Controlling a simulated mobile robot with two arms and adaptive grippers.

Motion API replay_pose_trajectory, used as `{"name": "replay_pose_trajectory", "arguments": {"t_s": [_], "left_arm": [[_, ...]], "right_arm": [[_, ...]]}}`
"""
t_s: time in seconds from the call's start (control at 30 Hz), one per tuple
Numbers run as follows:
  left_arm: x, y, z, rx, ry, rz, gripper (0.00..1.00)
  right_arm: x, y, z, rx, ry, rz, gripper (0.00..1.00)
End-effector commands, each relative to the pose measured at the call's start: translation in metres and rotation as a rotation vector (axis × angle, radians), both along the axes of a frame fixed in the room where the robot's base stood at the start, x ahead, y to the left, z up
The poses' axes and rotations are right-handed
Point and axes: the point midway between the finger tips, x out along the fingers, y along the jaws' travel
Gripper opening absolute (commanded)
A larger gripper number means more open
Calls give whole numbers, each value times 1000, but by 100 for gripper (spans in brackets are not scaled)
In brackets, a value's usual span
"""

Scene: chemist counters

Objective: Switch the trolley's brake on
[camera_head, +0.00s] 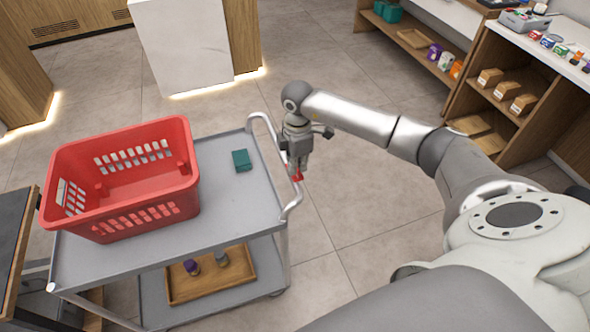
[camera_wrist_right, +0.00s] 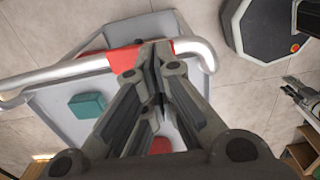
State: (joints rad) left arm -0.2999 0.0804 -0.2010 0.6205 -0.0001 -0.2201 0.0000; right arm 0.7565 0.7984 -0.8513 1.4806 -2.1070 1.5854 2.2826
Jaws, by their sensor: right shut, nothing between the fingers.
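The trolley (camera_head: 225,222) is grey with two shelves and a tubular handle (camera_head: 253,118) at its right end. A red part (camera_head: 298,177), which looks like the brake lever, sits on the handle; it also shows across the bar in the right wrist view (camera_wrist_right: 124,60). My right gripper (camera_head: 297,166) points down at the handle beside the red part. It is shut and empty. In the right wrist view its fingertips (camera_wrist_right: 157,50) overlap the right edge of the red part; I cannot tell whether they touch it. My left gripper is out of view.
A red basket (camera_head: 120,138) and a small teal box (camera_head: 241,160) stand on the trolley's top shelf. A wooden tray (camera_head: 210,284) with small items is on the lower shelf. Wooden shelving (camera_head: 490,95) stands at the right. The floor between is clear.

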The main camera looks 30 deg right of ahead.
Motion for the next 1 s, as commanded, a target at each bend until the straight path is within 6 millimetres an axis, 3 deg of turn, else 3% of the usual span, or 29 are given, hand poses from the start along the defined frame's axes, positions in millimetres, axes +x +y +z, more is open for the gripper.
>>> {"name": "replay_pose_trajectory", "arguments": {"t_s": [1.0], "left_arm": [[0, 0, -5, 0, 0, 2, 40]], "right_arm": [[0, 0, -8, 0, 0, 0, 0]]}}
